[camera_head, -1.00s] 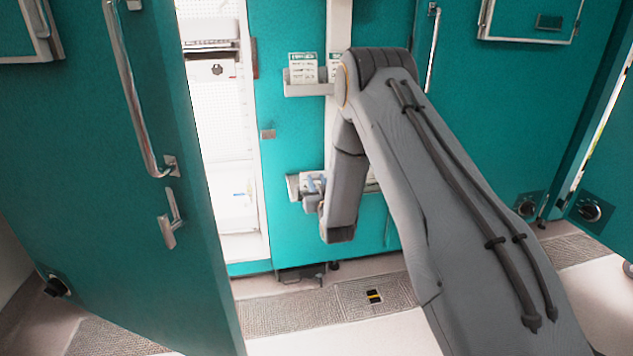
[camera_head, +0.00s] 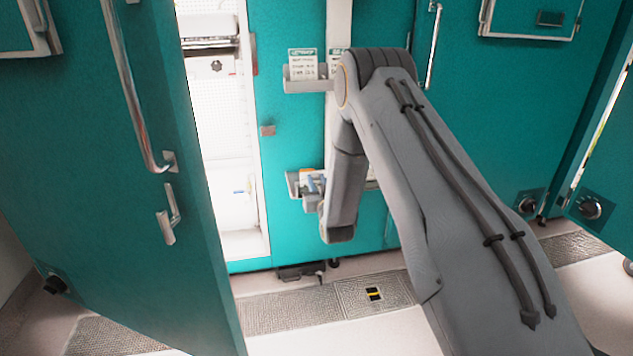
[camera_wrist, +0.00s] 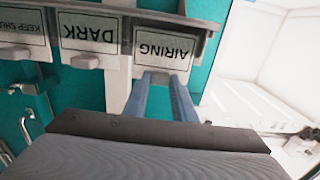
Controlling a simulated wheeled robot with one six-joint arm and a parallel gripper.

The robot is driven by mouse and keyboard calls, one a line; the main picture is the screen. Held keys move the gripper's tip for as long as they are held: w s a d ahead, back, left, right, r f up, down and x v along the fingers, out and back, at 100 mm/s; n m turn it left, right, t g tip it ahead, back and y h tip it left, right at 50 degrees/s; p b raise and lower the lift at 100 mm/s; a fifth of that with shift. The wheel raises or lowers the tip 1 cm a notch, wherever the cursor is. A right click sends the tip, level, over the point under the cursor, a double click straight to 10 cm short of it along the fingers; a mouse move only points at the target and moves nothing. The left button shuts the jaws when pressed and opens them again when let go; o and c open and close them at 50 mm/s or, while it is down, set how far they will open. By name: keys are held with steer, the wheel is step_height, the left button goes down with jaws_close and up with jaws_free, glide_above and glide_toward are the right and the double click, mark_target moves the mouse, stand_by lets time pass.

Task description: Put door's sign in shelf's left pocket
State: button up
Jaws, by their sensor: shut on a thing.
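My gripper (camera_wrist: 164,82) is shut on the tab of the AIRING sign (camera_wrist: 164,48), which reads upside down in the wrist view. The sign is at the grey shelf (camera_wrist: 208,22), at its right end there, which is the left end in the head view. Its edge meets the shelf; how deep it sits in the pocket I cannot tell. In the head view my gripper (camera_head: 315,186) is at the left end of the lower shelf (camera_head: 292,184), partly hidden by my wrist. The open teal door (camera_head: 110,200) stands at the left.
The DARK sign (camera_wrist: 90,32) and the KEEP SHUT sign (camera_wrist: 22,32) sit beside it. An upper shelf (camera_head: 305,86) holds a card (camera_head: 303,64). The open white chamber (camera_head: 232,195) lies left of the shelves. Handles (camera_head: 168,215) stick out from the open door.

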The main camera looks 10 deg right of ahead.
steer(key=shift+f, duration=0.35)
stand_by(0.3)
steer(key=o, duration=1.2)
steer(key=shift+c, duration=0.2)
steer(key=s+p, duration=0.3)
steer(key=s, duration=0.4)
steer(key=shift+s, duration=0.25)
stand_by(0.3)
